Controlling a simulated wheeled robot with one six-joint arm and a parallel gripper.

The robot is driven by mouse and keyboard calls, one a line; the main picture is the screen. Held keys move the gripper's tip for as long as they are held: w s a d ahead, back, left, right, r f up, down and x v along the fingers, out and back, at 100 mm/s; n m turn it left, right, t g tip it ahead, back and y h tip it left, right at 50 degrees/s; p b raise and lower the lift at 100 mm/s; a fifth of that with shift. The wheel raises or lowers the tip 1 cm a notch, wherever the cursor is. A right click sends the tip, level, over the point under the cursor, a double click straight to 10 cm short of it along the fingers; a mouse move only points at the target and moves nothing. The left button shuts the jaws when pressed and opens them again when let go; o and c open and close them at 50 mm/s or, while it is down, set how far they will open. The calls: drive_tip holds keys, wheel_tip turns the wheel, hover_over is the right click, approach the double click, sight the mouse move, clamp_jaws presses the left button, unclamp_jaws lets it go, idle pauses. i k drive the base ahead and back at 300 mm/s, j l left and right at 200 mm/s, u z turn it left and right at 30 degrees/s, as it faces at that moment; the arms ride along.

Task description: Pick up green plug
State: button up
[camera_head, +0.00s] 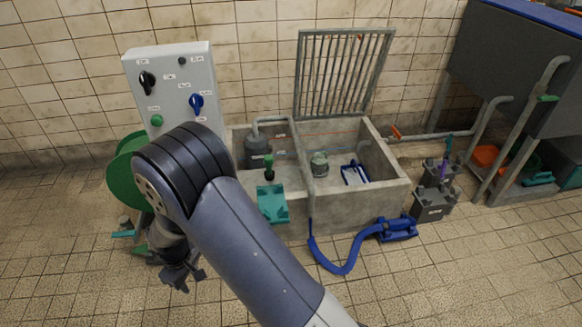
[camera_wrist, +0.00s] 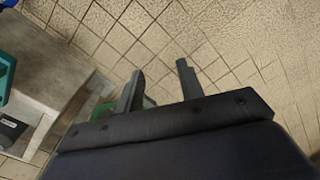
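I cannot tell for sure which thing is the green plug. A dark piece with a green top (camera_head: 269,166) stands upright above a teal bracket (camera_head: 272,203) on the front wall of the concrete basin. My gripper (camera_head: 182,281) hangs low at the left, near the floor and well apart from that piece. In the wrist view my gripper (camera_wrist: 160,68) is open, with only tiled floor visible between its fingertips. A bit of a green thing (camera_wrist: 102,110) shows beside the left finger, mostly hidden by my gripper's body.
A concrete basin (camera_head: 345,210) with a raised grate (camera_head: 343,75) stands in the middle. A control box (camera_head: 178,88) and a green reel (camera_head: 124,172) are at the left. A blue hose (camera_head: 340,268) lies on the floor in front. Grey blocks (camera_head: 432,208) stand right of the basin.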

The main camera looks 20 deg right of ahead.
sight(269, 175)
drive_tip(key=i+z, duration=0.15)
drive_tip(key=z, duration=0.25)
drive_tip(key=i+j+z, duration=0.1)
drive_tip(key=z, duration=0.3)
drive_tip(key=i+j+z, duration=0.15)
drive_tip(key=z, duration=0.2)
drive_tip(key=i+j+z, duration=0.2)
drive_tip(key=z, duration=0.2)
drive_tip(key=i+j, duration=0.15)
drive_tip(key=j, duration=0.2)
drive_tip(key=i+j+z, duration=0.15)
drive_tip(key=j, duration=0.2)
drive_tip(key=i+j, duration=0.2)
drive_tip(key=j, duration=0.15)
